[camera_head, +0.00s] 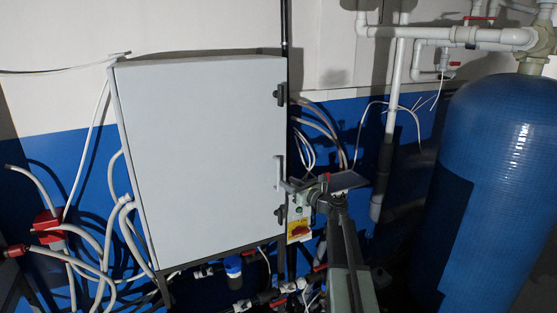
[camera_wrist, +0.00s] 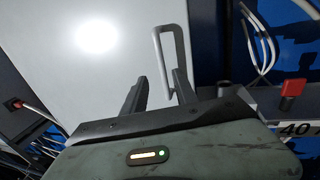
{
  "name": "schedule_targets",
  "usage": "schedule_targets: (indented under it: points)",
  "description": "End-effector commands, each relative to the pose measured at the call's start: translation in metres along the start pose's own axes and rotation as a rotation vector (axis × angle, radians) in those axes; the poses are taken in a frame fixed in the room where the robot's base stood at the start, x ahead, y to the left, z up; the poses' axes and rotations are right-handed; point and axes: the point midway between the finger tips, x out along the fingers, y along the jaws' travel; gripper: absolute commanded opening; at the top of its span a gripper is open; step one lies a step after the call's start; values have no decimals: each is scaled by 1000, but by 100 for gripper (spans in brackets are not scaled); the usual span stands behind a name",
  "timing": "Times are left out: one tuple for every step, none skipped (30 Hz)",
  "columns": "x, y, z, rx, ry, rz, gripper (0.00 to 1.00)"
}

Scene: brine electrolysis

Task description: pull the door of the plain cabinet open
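The plain cabinet (camera_head: 200,160) is a light grey box on the wall, and its door looks shut. A pale bar handle (camera_head: 279,173) stands at the door's right edge. In the wrist view the handle (camera_wrist: 157,50) is a narrow loop on the grey door (camera_wrist: 95,75). My gripper (camera_head: 290,185) is at the lower part of the handle. In the wrist view my gripper (camera_wrist: 161,77) has its two dark fingers apart, with the handle's lower end showing between them. Whether a finger touches the handle cannot be told.
A large blue tank (camera_head: 495,180) stands at right, with white pipes (camera_head: 397,85) beside it. A yellow-and-red switch box (camera_head: 299,229) is just below my gripper. Cables and red connectors (camera_head: 46,225) hang left of the cabinet. Pipes and a blue-capped fitting (camera_head: 233,268) lie below it.

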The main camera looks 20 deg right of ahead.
Motion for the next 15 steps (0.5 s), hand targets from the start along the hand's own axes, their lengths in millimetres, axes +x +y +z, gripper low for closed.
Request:
schedule_targets:
  points:
    - [-1, -6, 5, 23, -9, -10, 34]
    - [-1, -7, 5, 32, -12, -14, 34]
    - [-1, -7, 4, 36, -14, -15, 34]
    - [-1, -7, 4, 36, -14, -14, 34]
    - [0, -6, 3, 35, -13, -14, 34]
    - [1, -6, 3, 34, -13, -13, 34]
    - [3, -6, 3, 33, -13, -13, 34]
    - [5, -6, 3, 33, -13, -12, 34]
    - [10, -7, 3, 32, -12, -12, 34]
    - [14, -7, 3, 31, -12, -11, 34]
    - [18, -7, 3, 31, -12, -11, 34]
    - [25, -6, 3, 31, -12, -10, 34]
    - [30, -6, 3, 30, -12, -9, 34]
    - [36, -7, 3, 30, -12, -9, 34]
    - [44, -7, 3, 30, -12, -9, 34]
